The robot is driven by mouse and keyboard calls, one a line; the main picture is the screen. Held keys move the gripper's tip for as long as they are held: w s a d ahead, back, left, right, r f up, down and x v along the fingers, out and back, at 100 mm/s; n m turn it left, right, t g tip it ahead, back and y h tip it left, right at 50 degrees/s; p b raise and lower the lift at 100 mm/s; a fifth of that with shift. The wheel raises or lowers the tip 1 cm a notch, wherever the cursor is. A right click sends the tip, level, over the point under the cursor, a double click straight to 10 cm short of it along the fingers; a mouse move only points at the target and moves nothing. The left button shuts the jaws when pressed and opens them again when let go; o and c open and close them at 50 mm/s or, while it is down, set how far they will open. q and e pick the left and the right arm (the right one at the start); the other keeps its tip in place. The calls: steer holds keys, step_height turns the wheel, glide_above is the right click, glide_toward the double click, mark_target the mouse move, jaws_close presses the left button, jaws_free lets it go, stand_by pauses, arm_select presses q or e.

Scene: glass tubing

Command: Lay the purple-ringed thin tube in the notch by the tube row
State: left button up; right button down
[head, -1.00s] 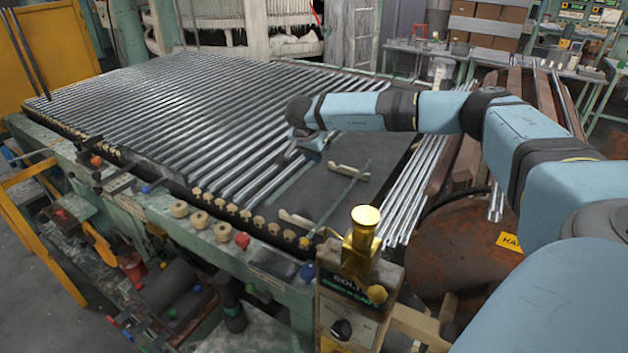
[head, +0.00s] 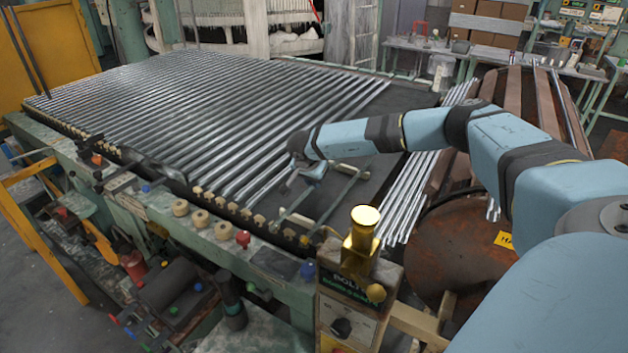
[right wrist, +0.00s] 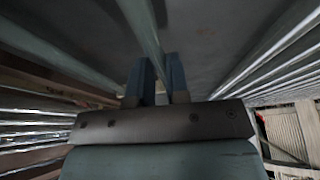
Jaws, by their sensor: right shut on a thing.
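My right gripper (head: 310,175) is low over the right end of the tube row (head: 240,120). It is shut on a thin greenish-grey tube (head: 294,207); this tube also runs between the two blue fingers in the right wrist view (right wrist: 143,28). The tube slants down toward the front edge of the bed, roughly parallel to the row. Another thin tube (head: 342,196) lies to its right, apart from it. I cannot make out a purple ring on either tube. The notch is not clear; a pale wooden support (head: 350,171) shows behind the gripper. My left gripper is out of view.
Dark bare bed (head: 400,103) lies right of the row. A control box with a gold-coloured top (head: 361,240) rises at the front corner.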

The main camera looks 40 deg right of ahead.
steer(key=shift+f, duration=0.25)
steer(key=shift+f, duration=0.15)
steer(key=c, duration=1.1)
jaws_free()
steer(key=shift+r, duration=0.4)
steer(key=b+v, duration=0.1)
steer(key=v, duration=1.1)
